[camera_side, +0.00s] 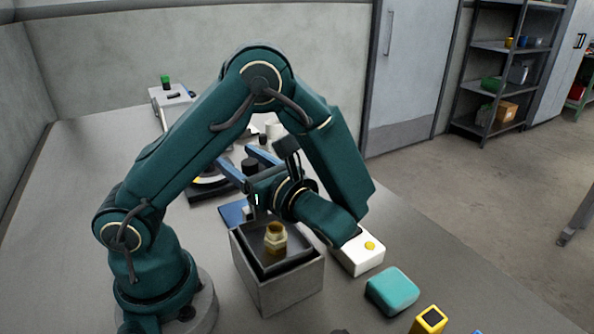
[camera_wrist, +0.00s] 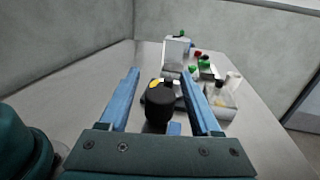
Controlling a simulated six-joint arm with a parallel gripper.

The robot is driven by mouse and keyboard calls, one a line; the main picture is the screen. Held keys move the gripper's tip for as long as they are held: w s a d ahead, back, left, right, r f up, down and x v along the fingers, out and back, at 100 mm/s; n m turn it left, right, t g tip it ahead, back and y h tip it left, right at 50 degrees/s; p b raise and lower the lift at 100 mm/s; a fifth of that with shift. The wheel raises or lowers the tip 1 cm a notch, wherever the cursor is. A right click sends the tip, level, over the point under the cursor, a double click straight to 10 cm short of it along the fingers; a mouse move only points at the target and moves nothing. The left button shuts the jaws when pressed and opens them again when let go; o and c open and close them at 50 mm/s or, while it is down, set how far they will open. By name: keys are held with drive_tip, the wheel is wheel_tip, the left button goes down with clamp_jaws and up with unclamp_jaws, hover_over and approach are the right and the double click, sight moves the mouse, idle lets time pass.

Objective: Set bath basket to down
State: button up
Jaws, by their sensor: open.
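A grey open-topped box (camera_side: 268,288), which looks like the bath, stands on the table in front of my gripper in the side view. A dark square basket (camera_side: 294,265) sits in its opening, with a beige and gold jar-like part (camera_side: 275,239) inside. How deep the basket sits is hard to tell. My gripper (camera_side: 236,160) is open, its blue fingers pointing away from the box toward the back of the table. In the wrist view, a black round knob (camera_wrist: 160,102) shows between the fingers, with gaps on both sides. I cannot tell what the knob belongs to.
A white block with a yellow button (camera_side: 362,253), a teal block (camera_side: 392,290) and a yellow block (camera_side: 430,320) are right of the box. A pale device with a green knob (camera_side: 172,100) stands at the back left.

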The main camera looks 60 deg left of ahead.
clamp_jaws()
idle(1.4)
